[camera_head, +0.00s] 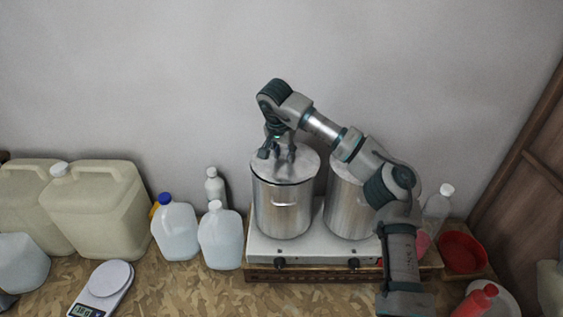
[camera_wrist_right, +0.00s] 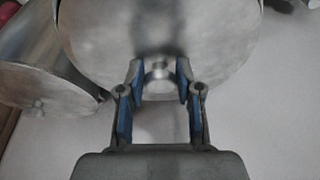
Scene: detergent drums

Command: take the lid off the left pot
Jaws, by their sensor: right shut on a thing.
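The left pot (camera_head: 284,212) is a tall steel cylinder on the left side of a white two-burner stove. Its round metal lid (camera_head: 305,165) lies on top and also fills the upper middle of the right wrist view (camera_wrist_right: 100,35). My right gripper (camera_head: 277,155) points down at the lid's middle from above. In the right wrist view its blue-padded fingers (camera_wrist_right: 160,85) are closed around the small round lid knob (camera_wrist_right: 160,76). The right pot (camera_head: 347,210) stands close beside, partly hidden by my right arm. My left gripper is not in view.
The white stove (camera_head: 310,250) stands on the patterned counter against a grey wall. Clear jugs (camera_head: 220,238) and large beige canisters (camera_head: 100,210) stand to the left. A white scale (camera_head: 104,285) is in front. A red bowl (camera_head: 462,252) and bottles are at right.

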